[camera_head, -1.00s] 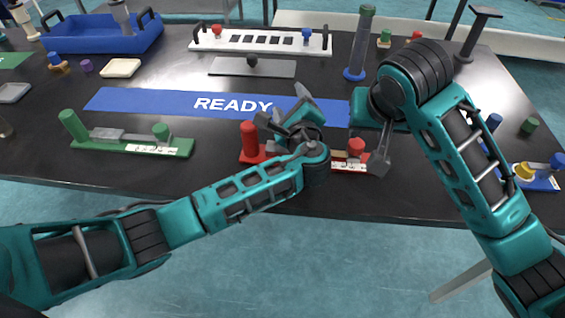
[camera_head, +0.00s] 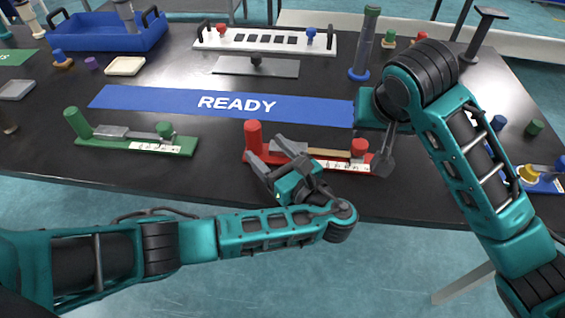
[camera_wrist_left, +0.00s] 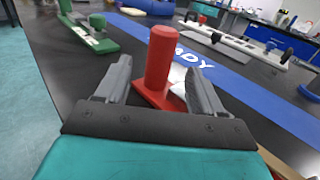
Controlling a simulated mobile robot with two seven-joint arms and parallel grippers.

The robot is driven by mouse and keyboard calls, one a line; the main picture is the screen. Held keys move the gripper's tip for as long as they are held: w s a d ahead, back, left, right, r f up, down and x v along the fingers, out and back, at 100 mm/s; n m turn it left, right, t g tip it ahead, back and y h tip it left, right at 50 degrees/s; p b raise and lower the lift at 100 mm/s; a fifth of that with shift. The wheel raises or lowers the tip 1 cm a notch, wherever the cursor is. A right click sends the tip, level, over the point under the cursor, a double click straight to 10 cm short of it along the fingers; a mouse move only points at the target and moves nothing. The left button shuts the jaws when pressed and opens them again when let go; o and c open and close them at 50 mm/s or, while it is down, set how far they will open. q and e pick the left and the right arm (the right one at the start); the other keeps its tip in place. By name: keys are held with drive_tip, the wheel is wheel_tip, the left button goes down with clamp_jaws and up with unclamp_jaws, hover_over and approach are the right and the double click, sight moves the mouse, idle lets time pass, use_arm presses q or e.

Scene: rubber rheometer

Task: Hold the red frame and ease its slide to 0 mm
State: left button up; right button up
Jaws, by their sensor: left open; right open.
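The red frame (camera_head: 340,172) lies near the table's front edge, with an upright red post (camera_head: 252,137) at its left end. A tan bar (camera_head: 325,153) runs along it to a red knob (camera_head: 359,148) near its right end. A white scale strip is on its front; the marks are too small to read. My left gripper (camera_head: 272,157) is open beside the post; in the left wrist view the post (camera_wrist_left: 160,62) shows between the open fingers, with no visible grip. My right gripper (camera_head: 383,163) is open, close to the right of the knob; contact cannot be told.
A similar green frame (camera_head: 185,147) stands to the left and a blue one (camera_head: 545,182) at the far right. A blue READY strip (camera_head: 150,98) lies behind the red frame. A grey plate (camera_head: 225,66) and a white rack (camera_head: 210,38) are further back.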

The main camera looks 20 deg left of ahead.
sight(249, 132)
use_arm(q)
drive_tip(key=x, duration=0.8)
